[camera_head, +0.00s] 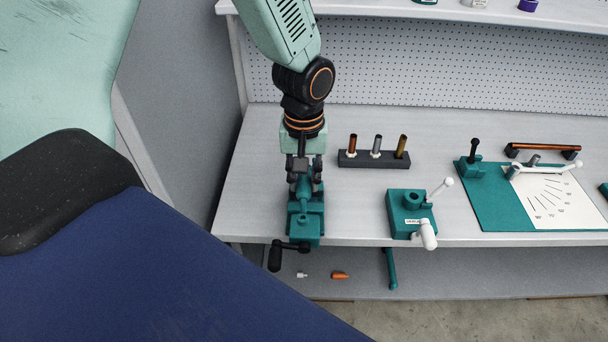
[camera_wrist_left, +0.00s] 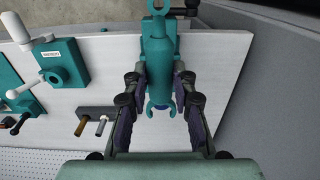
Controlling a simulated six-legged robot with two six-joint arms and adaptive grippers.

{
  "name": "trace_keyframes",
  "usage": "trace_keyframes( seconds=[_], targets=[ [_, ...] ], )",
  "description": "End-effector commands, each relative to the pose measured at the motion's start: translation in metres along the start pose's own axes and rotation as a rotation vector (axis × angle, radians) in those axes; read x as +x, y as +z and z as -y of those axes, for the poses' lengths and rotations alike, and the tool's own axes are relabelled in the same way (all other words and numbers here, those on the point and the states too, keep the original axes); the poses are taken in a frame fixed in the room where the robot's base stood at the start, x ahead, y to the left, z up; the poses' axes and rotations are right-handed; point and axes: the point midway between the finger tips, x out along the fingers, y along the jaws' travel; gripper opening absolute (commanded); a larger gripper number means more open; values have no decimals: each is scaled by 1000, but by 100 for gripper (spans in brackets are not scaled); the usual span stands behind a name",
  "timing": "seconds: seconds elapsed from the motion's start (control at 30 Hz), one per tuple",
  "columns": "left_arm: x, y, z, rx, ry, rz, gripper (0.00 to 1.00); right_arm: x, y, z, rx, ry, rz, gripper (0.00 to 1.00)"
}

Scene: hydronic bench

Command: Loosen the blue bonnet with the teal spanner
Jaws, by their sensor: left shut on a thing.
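My left gripper (camera_head: 304,172) is shut on a teal spanner (camera_wrist_left: 158,62) over the left front of the bench. In the left wrist view, the gripper's fingers (camera_wrist_left: 161,108) stand on both sides of the spanner. Its open jaw lies between them, and a ring end shows at the top. A small blue spot, perhaps the blue bonnet, shows at the jaw, but I cannot tell whether the jaw is around it. Below the gripper is a teal vise-like fixture (camera_head: 310,228) with a black crank handle (camera_head: 275,258), partly hidden. My right gripper is not in view.
A dark block (camera_head: 372,160) with three upright tubes stands to the right of the gripper. Nearer the front edge is a teal valve block (camera_head: 398,213) with white handles. A teal board (camera_head: 485,212) with a white dial lies further right. A pegboard closes the back.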

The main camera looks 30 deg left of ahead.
Motion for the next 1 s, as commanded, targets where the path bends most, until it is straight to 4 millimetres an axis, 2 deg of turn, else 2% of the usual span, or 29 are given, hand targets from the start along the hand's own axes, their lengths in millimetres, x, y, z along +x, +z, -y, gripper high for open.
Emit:
trace_keyframes(
  seconds=[1.0],
  targets=[
    [14,0,0,0,0,-1,0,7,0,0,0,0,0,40]
  ],
)
